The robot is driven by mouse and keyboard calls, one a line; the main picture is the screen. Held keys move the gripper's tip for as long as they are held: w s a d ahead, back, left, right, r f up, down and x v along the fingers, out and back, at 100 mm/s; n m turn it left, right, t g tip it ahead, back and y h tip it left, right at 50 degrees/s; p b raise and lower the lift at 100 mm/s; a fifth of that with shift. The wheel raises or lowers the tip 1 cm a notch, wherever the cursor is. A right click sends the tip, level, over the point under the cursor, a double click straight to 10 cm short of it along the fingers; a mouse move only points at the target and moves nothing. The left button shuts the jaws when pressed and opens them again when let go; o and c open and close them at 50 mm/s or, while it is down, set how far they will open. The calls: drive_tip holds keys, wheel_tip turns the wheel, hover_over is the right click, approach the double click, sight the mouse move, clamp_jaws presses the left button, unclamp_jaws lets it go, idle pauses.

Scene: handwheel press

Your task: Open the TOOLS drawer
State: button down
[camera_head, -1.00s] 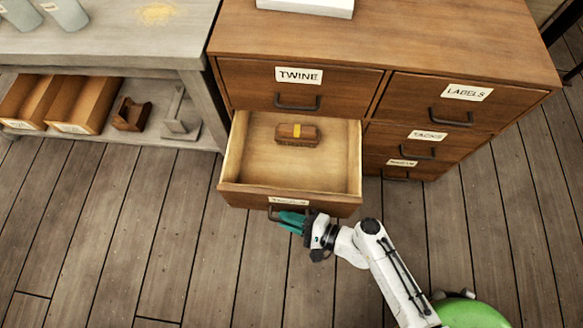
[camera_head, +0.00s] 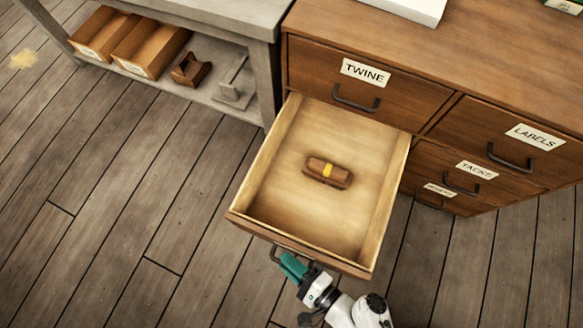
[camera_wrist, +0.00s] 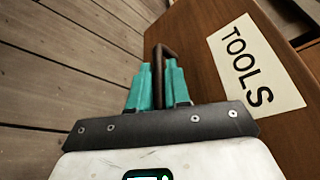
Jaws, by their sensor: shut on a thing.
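The TOOLS drawer (camera_head: 256,222) stands pulled far out of the wooden cabinet, below the TWINE drawer. Inside it lies a brown wooden block with a yellow band (camera_head: 327,171). My gripper (camera_head: 291,266) is at the drawer's front, low in the head view. In the wrist view, the teal fingers of my gripper (camera_wrist: 158,88) are shut on the dark handle (camera_wrist: 160,62), one finger on each side of it. The TOOLS label (camera_wrist: 253,68) shows on the drawer front to the right of the handle.
The closed TWINE drawer (camera_head: 318,78) is above, and closed LABELS (camera_head: 545,161) and TACKS (camera_head: 500,190) drawers are to the right. A grey bench (camera_head: 215,18) with wooden boxes (camera_head: 150,47) on its shelf stands at left. The floor in front is clear.

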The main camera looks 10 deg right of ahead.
drive_tip(key=c, duration=1.4)
unclamp_jaws()
drive_tip(key=shift+c, duration=0.2)
drive_tip(key=shift+s+d, duration=0.1)
drive_tip(key=p+v, duration=0.2)
drive_tip(key=v, duration=0.8)
drive_tip(key=shift+s+d, duration=0.2)
drive_tip(key=shift+s, duration=0.1)
drive_tip(key=shift+p, duration=0.35)
